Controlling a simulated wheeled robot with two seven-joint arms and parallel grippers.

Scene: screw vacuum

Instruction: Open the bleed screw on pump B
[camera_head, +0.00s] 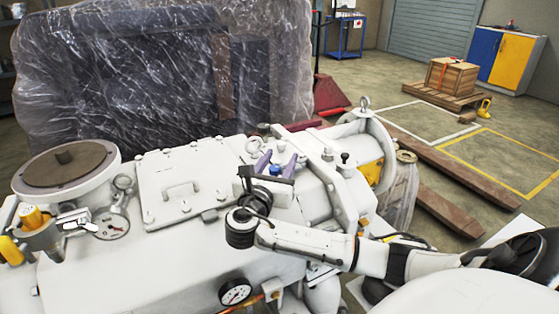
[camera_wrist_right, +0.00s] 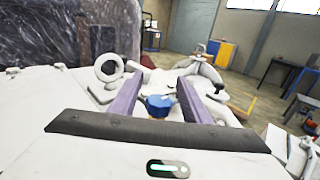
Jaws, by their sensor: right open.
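A white pump (camera_head: 170,245) fills the front of the head view. A small blue knob (camera_head: 275,170), which looks like the bleed screw, sits on its top. No label tells me whether this is pump B. My right gripper (camera_head: 277,160) is over the pump top with its purple fingers open. In the right wrist view the blue knob (camera_wrist_right: 158,102) shows between the open fingers (camera_wrist_right: 160,88), with space on both sides. I cannot tell how deep it sits between them. My left gripper is not in view.
A pressure gauge (camera_head: 235,291) is at the pump's front, and a lifting eye (camera_head: 365,104) stands at its right. A plastic-wrapped load (camera_head: 150,70) stands close behind.

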